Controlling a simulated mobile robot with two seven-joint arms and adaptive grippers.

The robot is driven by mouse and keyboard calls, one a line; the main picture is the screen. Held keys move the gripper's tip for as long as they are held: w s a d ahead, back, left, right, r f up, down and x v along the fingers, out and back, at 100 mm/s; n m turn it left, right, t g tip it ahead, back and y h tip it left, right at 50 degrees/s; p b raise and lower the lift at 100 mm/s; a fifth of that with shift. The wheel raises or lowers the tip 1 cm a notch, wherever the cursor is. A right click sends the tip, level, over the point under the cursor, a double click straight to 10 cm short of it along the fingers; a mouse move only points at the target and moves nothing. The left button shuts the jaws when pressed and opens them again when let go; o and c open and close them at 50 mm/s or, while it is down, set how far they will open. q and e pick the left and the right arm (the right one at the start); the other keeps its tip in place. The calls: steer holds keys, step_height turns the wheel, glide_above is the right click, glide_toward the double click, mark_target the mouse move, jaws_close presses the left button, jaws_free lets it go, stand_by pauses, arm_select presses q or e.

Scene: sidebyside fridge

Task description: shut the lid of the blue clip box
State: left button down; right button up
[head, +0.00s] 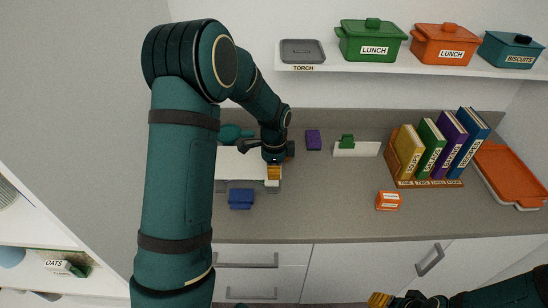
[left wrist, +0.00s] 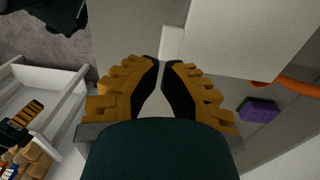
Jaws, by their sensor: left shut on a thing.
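A small blue box-like thing (head: 241,198) stands on the grey counter near its front edge. I cannot make out its lid or clip. Just behind it is a pale, flat-topped thing (head: 232,163), partly hidden by my left arm. My left gripper (head: 273,174) points down at the right end of this pale thing, behind and to the right of the blue one. In the left wrist view its fingers (left wrist: 163,75) are nearly together around a small pale tab (left wrist: 172,42) beside a large pale panel (left wrist: 245,38). My right gripper (head: 380,300) shows only partly at the bottom edge.
A purple block (head: 313,139), a white piece with a green part (head: 357,149), a small orange box (head: 388,201), a book rack (head: 430,184) and an orange tray (head: 513,173) stand to the right. A shelf (head: 410,67) with lidded pots runs above.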

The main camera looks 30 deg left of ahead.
mark_target(274, 184)
arm_select(q)
steer(key=shift+s+f, duration=0.1)
steer(key=shift+f, duration=2.05)
